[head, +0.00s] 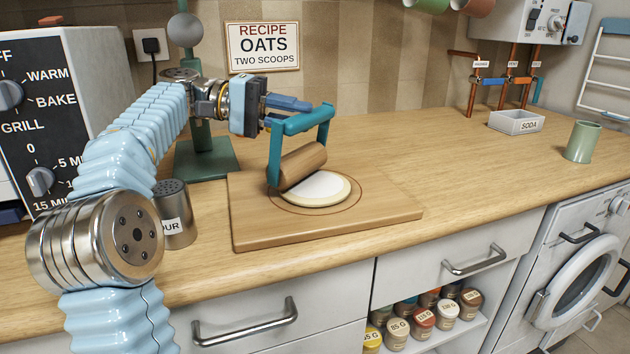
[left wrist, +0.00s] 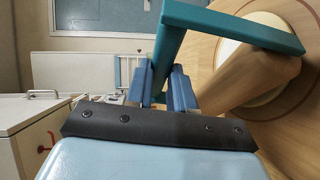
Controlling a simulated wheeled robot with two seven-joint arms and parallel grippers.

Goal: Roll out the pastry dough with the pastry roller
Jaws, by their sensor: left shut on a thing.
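The pastry roller has a teal frame (head: 302,120) and a brown wooden cylinder (head: 303,164). The pale round dough (head: 320,188) lies on a wooden board (head: 390,212), inside a marked circle. The roller's cylinder is over the left and back part of the dough and hides some of it; I cannot tell whether it presses on it. My left gripper (head: 292,108) is shut on the teal frame. The left wrist view shows the blue fingers (left wrist: 165,90) at the frame, with the cylinder (left wrist: 245,75) and dough (left wrist: 232,50) beyond. My right gripper is not in view.
A metal flour shaker (head: 174,212) stands left of the board, near my left arm. A green stand (head: 207,158) is behind it. A soda tray (head: 516,122) and green cup (head: 582,142) stand far right. The counter between board and cup is clear.

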